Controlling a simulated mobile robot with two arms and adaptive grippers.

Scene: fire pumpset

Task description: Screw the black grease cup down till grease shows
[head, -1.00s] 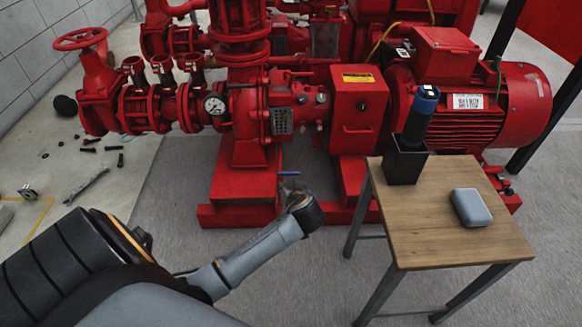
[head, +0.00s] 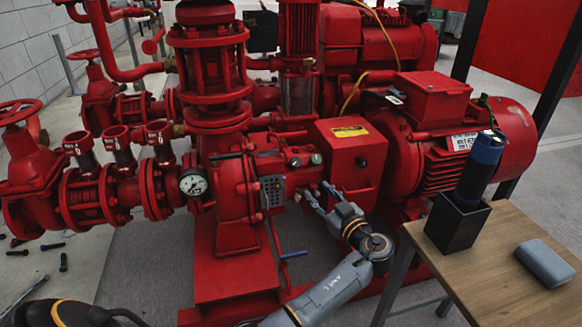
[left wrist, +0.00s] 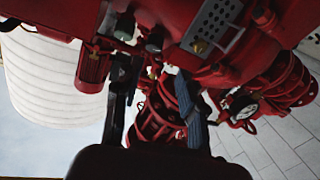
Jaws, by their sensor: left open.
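I cannot tell for sure which is the black grease cup, and no grease can be made out. My left gripper (head: 319,192) is open and empty just below and in front of these caps, apart from them. In the left wrist view its two fingers (left wrist: 151,78) stand apart with red pump parts behind. My right gripper is not in view.
A wooden table (head: 462,270) stands at right with a black holder (head: 452,228), a blue-topped cylinder (head: 482,165) and a grey case (head: 545,263). The pressure gauge (head: 193,182) and perforated guard (head: 272,190) are left of the gripper. Loose bolts lie on the floor at left.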

